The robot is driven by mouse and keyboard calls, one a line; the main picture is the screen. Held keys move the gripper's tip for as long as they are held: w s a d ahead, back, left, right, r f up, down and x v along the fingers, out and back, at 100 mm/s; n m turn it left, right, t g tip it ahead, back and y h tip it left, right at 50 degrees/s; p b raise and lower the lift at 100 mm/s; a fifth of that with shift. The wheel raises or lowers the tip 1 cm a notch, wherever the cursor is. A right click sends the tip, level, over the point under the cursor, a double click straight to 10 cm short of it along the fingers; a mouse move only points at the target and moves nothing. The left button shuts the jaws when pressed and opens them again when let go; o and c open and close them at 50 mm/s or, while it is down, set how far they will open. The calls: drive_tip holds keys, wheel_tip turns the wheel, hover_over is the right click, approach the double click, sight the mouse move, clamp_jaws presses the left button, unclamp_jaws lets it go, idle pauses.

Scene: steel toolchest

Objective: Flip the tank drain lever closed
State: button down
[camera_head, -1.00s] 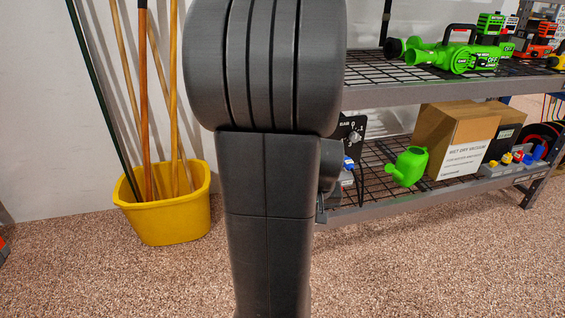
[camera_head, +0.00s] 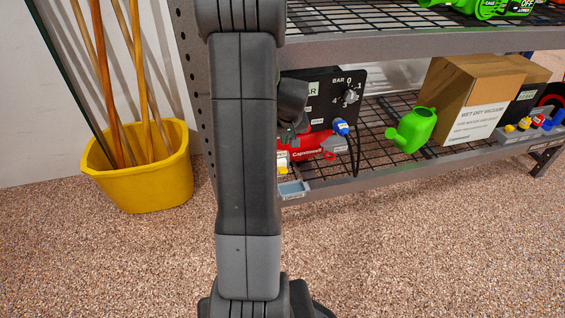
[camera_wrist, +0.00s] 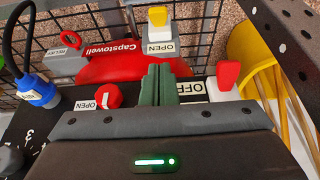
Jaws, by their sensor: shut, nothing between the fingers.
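A red tank marked Capstowell (camera_head: 312,147) sits on the lower shelf, and it also shows in the wrist view (camera_wrist: 118,62). In the wrist view a yellow lever (camera_wrist: 158,16) stands on a white block labelled OPEN, at the tank's end. I cannot read a drain label on it. A small yellow part also shows at the tank's left end in the head view (camera_head: 282,169). My gripper (camera_wrist: 157,72) is shut and empty, its dark green fingers in front of the tank, short of the yellow lever in the picture. In the head view my arm partly hides the gripper and tank.
A red lever (camera_wrist: 228,75) by an OFF label and a red knob (camera_wrist: 109,95) flank my fingers. A red ring (camera_wrist: 70,39) sits at upper left, near a blue plug (camera_wrist: 38,92). The black gauge panel (camera_head: 325,88), green watering can (camera_head: 411,130) and yellow bucket (camera_head: 140,187) are nearby.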

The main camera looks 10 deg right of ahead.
drive_tip(key=shift+f, duration=0.15)
drive_tip(key=b+x, duration=0.3)
drive_tip(key=x, duration=0.7)
drive_tip(key=shift+f, duration=0.3)
drive_tip(key=shift+s+d+f+b, duration=0.1)
drive_tip(key=shift+s+f+b, duration=0.25)
drive_tip(key=shift+f, duration=0.15)
drive_tip(key=shift+s+f+b, duration=0.25)
drive_tip(key=shift+f+b, duration=0.1)
drive_tip(key=shift+f, duration=0.15)
drive_tip(key=shift+s+f, duration=0.25)
drive_tip(key=shift+f, duration=0.2)
